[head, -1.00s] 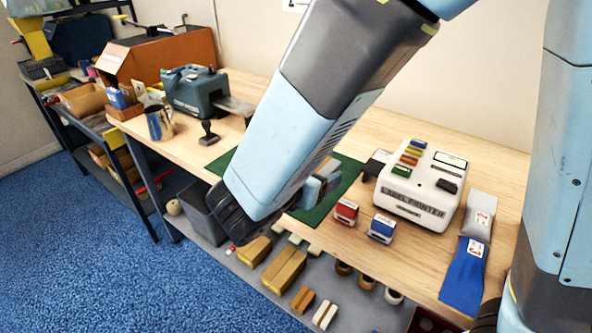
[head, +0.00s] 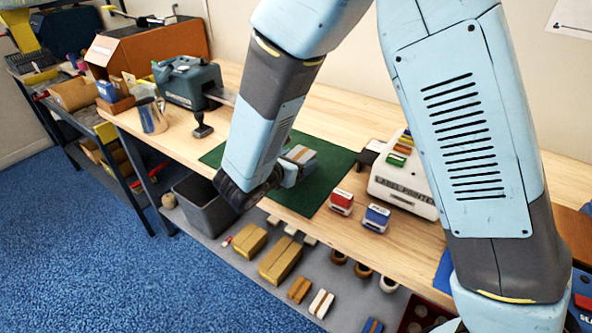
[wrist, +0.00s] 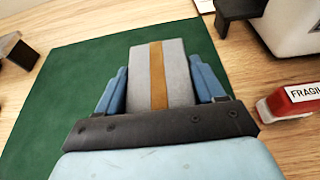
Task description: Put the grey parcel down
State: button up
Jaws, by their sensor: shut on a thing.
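The grey parcel (wrist: 174,75), with a brown tape strip along its middle, is between the two blue fingers of my gripper (wrist: 161,85) in the wrist view. My gripper is shut on its sides. In the head view the parcel (head: 300,154) shows at the end of my gripper (head: 293,165), over the green mat (head: 335,162). I cannot tell whether the parcel touches the mat. My arm hides part of the mat in the head view.
Red (head: 341,201) and blue (head: 376,218) stamps and a label printer (head: 400,186) stand right of the mat. A black stamp (head: 202,126) and a teal machine (head: 188,82) are to its left. The table's front edge is close to the mat.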

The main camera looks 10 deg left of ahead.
jog(key=shift+w+f, duration=0.15)
jog(key=shift+f, duration=1.55)
jog(key=shift+f, duration=0.1)
jog(key=o, duration=1.2)
jog(key=v, duration=1.2)
jog(key=shift+w, duration=0.1)
